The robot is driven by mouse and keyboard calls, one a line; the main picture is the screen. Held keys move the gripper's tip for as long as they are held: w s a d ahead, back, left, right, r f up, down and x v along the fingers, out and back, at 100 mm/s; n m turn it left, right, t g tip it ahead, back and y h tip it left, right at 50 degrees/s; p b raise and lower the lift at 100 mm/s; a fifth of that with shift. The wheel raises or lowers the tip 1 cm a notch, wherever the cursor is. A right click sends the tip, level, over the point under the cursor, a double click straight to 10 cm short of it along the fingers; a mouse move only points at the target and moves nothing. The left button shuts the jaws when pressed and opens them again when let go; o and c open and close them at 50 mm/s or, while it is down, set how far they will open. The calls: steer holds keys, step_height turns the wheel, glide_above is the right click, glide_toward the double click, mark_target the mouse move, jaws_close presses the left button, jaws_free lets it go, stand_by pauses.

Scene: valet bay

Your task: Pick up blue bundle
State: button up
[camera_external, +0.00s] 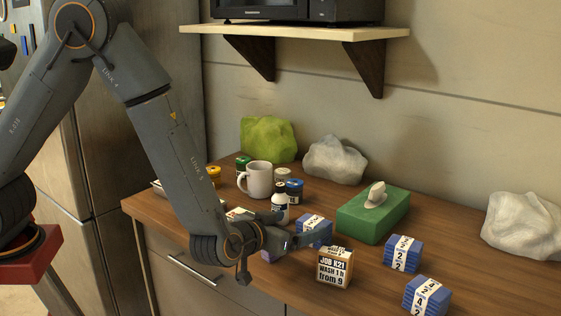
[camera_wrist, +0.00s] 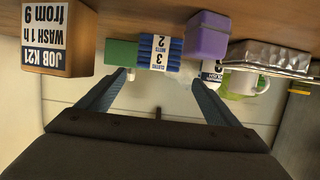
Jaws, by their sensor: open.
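Three blue bundles with white paper bands are on the wooden counter in the external view. One blue bundle (camera_external: 312,226) is just beyond my gripper, partly hidden by a finger; the others are the right bundle (camera_external: 402,254) and the front right bundle (camera_external: 427,297). In the wrist view, which is upside down, a blue bundle (camera_wrist: 175,53) with a numbered band sits ahead, roughly centred between my fingers. My gripper (camera_wrist: 160,84) is open and empty, its fingertips short of the bundle. It also shows in the external view (camera_external: 296,229), low over the counter.
A job card block (camera_external: 334,268) stands right of my gripper. A purple block (camera_wrist: 207,36) is close beside the bundle. A green tissue box (camera_external: 365,219), white mug (camera_external: 258,179), bottle (camera_external: 279,209) and several jars stand behind. A shelf (camera_external: 300,31) hangs above.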

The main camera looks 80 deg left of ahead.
mark_target(308, 226)
steer(key=shift+f, duration=0.7)
steer(key=shift+p+x, duration=1.25)
steer(key=shift+x, duration=2.65)
steer(key=shift+w+d, duration=0.15)
steer(key=shift+d, duration=0.05)
steer(key=shift+c, duration=0.4)
steer(key=c, duration=1.2)
steer(key=shift+o, duration=0.2)
steer(key=shift+r, duration=0.1)
